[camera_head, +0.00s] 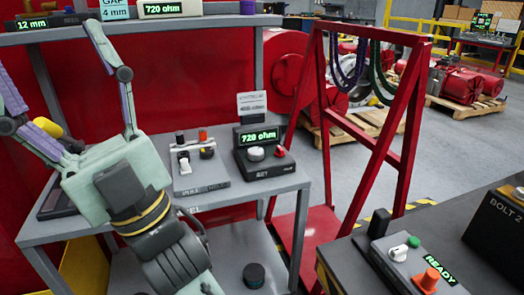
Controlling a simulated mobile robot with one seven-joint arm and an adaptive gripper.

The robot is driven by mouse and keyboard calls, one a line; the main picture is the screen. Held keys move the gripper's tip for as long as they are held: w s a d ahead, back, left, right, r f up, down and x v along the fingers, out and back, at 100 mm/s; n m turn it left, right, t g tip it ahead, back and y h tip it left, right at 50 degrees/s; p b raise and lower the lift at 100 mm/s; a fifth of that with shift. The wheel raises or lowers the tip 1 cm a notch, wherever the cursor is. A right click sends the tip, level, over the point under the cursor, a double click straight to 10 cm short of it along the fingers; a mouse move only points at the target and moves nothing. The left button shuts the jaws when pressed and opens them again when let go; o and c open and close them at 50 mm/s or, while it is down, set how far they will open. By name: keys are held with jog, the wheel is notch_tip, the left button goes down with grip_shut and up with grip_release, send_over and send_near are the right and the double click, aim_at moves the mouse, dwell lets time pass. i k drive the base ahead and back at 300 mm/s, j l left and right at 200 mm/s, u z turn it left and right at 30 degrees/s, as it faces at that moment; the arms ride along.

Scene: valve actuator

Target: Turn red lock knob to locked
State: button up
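The red lock knob (280,152) is a small red piece at the right side of a black device (263,170). The device stands on the grey bench and its display reads 720 ohm. A white round knob (256,154) sits left of the red one. The red knob's exact pointing direction is too small to tell. My gripper (50,58) is at the upper left, with its two fingers spread wide and nothing seen between them. It is well left of the red knob and not touching the device.
A grey switch panel (203,183) stands left of the device. A shelf (200,27) with displays runs above the bench. A red frame (400,140) stands to the right. A control box (415,262) reading READY, with an orange knob, is at the lower right.

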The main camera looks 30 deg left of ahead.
aim_at(279, 152)
jog(key=i+l+u, duration=0.15)
jog(key=u, duration=0.2)
jog(key=i+l+u, duration=0.1)
jog(key=l+u, duration=0.25)
jog(key=i+l+u, duration=0.1)
jog(key=u, duration=0.25)
